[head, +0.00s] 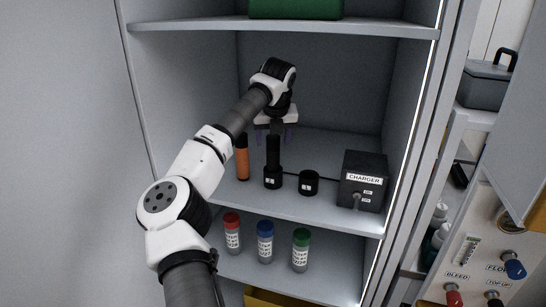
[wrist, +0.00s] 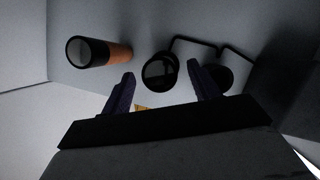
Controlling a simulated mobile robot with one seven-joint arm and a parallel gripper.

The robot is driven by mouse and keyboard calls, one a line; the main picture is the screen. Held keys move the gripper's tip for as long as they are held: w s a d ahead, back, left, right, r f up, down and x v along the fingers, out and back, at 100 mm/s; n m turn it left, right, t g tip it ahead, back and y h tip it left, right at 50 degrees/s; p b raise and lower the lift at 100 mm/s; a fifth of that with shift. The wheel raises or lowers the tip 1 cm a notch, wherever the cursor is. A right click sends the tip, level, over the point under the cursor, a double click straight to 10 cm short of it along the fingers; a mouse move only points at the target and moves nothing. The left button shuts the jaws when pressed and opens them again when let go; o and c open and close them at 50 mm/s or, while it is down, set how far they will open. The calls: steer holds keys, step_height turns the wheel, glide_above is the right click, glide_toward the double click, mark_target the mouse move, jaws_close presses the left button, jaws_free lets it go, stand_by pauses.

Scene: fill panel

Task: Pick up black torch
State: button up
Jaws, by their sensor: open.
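The black torch (head: 273,155) stands upright on the middle shelf of the cabinet, its lower end in or on a wider black base with a small white mark. My gripper (head: 274,135) is directly above it, pointing down, jaws open and empty. In the wrist view, the round dark end of the black torch (wrist: 160,71) shows between my two spread fingertips (wrist: 161,72), with gaps on both sides. I cannot tell whether the fingertips are below its top. An orange torch with a black head (head: 242,160) stands just left; it also shows in the wrist view (wrist: 105,52).
A short black cup (head: 308,184) and a black CHARGER box (head: 363,180) with a cable stand to the right. Red-, blue- and green-capped bottles (head: 265,245) stand on the shelf below. The upper shelf (head: 285,27), holding a green box, and the cabinet side walls bound the space.

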mark_target(273, 148)
steer(key=shift+p+x, duration=0.85)
steer(key=shift+x, duration=1.35)
steer(key=shift+s, duration=0.15)
steer(key=shift+c, duration=0.3)
steer(key=shift+d, duration=0.1)
steer(key=c, duration=1.2)
